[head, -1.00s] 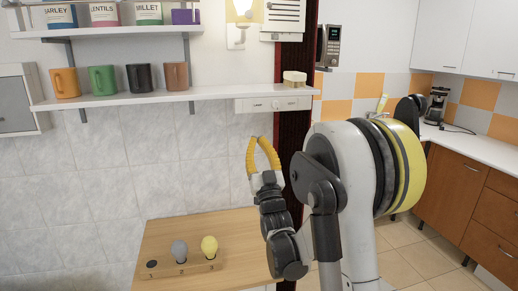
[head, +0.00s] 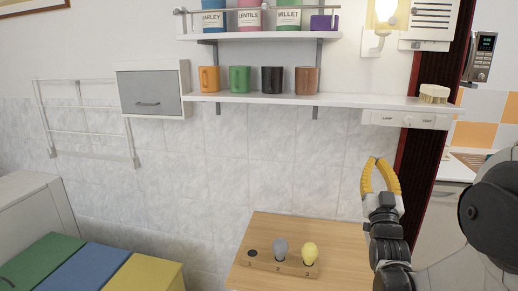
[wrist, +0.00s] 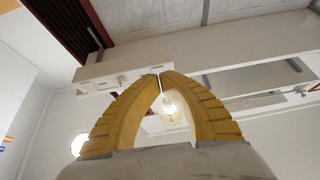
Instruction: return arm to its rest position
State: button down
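My gripper (head: 376,162) is raised upright at the right of the head view, in front of the tiled wall and below the shelf. Its yellow fingers hold nothing. In the wrist view the fingertips (wrist: 161,75) meet at the top, with a gap lower down between the curved fingers. My arm fills the lower right of the head view.
A wooden table (head: 345,240) bears a block with a grey bulb (head: 280,248) and a yellow bulb (head: 309,252). A shelf (head: 345,102) with mugs and a lit wall lamp (head: 387,14) are above. Coloured boxes (head: 80,268) stand lower left.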

jog(key=s+a+f+n+g+y, duration=0.2)
jog(key=s+a+f+g+y, duration=0.2)
jog(key=s+a+f+g, duration=0.45)
jog(key=s+a+f+g+y, duration=0.1)
jog(key=s+a+f+g, duration=0.2)
jog(key=s, duration=0.7)
jog(key=s+a+f+n+g+y, duration=0.1)
jog(key=s+a+f+g, duration=0.3)
jog(key=s, duration=0.7)
notch_tip(320, 180, down, 3)
jog(key=shift+a+r, duration=0.15)
jog(key=shift+a, duration=0.95)
